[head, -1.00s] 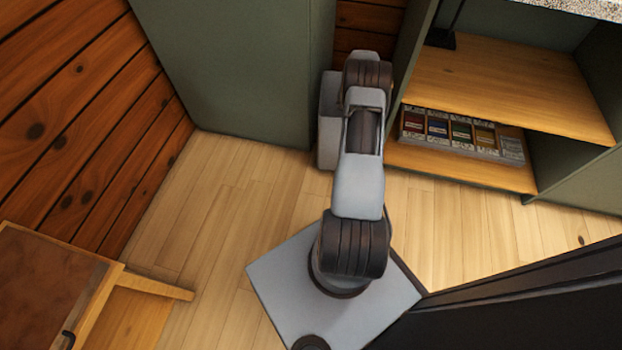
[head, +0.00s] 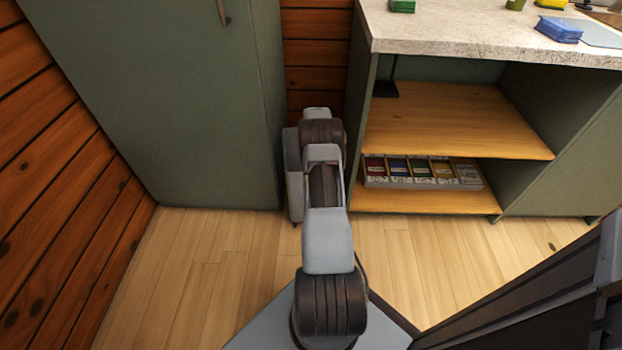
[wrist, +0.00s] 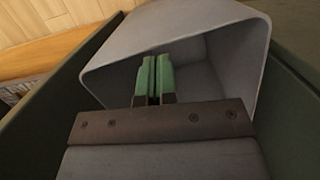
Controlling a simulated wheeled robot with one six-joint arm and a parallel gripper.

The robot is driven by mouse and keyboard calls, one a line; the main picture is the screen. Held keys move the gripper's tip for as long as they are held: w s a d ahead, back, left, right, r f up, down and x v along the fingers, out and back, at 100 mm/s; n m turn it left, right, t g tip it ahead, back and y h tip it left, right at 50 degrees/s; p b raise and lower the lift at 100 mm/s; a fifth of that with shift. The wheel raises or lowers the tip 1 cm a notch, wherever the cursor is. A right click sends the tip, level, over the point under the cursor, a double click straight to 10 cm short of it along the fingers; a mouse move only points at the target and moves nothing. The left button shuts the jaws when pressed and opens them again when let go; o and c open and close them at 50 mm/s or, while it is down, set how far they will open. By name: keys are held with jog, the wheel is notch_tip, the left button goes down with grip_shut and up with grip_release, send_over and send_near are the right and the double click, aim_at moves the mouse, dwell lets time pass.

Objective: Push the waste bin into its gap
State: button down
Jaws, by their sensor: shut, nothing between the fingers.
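The waste bin (head: 293,178) is a grey, upright bin, partly hidden behind my arm in the head view. It stands at the mouth of the narrow gap (head: 316,50) between the tall green cabinet and the shelf unit, close beside the cabinet's corner. How deep it sits is hard to tell. In the wrist view the bin (wrist: 180,30) shows its rim and open inside, with green panels on both sides. My gripper (wrist: 155,78), with green fingertips, is shut and empty at the bin's opening. Contact with the bin wall cannot be made out. The head view hides the fingers.
The tall green cabinet (head: 170,110) stands left of the gap. The shelf unit (head: 455,130) with a stone-look top stands right, holding a tray of small packets (head: 422,172). Wooden floor (head: 190,270) is clear at the front left. A dark object (head: 530,300) fills the lower right.

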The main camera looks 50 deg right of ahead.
notch_tip(320, 180, up, 12)
jog(key=w+d+p, duration=0.1)
jog(key=d+p, duration=0.1)
jog(key=p, duration=0.2)
jog(key=w+a+r+n+t+h+p, duration=0.1)
jog(key=a+r+n+p, duration=0.1)
jog(key=a+r+p, duration=0.85)
jog(key=a+r+n+t+h+p, duration=0.1)
jog(key=a+r+n+p, duration=0.25)
jog(key=a+r, duration=1.35)
jog(key=s+a+r+n+t+p, duration=0.1)
jog(key=s+a+r+n+p, duration=0.1)
jog(key=s+a+r+p, duration=0.5)
jog(key=s+a+r+n+t+p, duration=0.2)
jog(key=s+a+r+p, duration=0.5)
jog(key=s+r, duration=0.4)
jog(key=shift+v, duration=0.9)
jog(key=shift+s+d, duration=0.1)
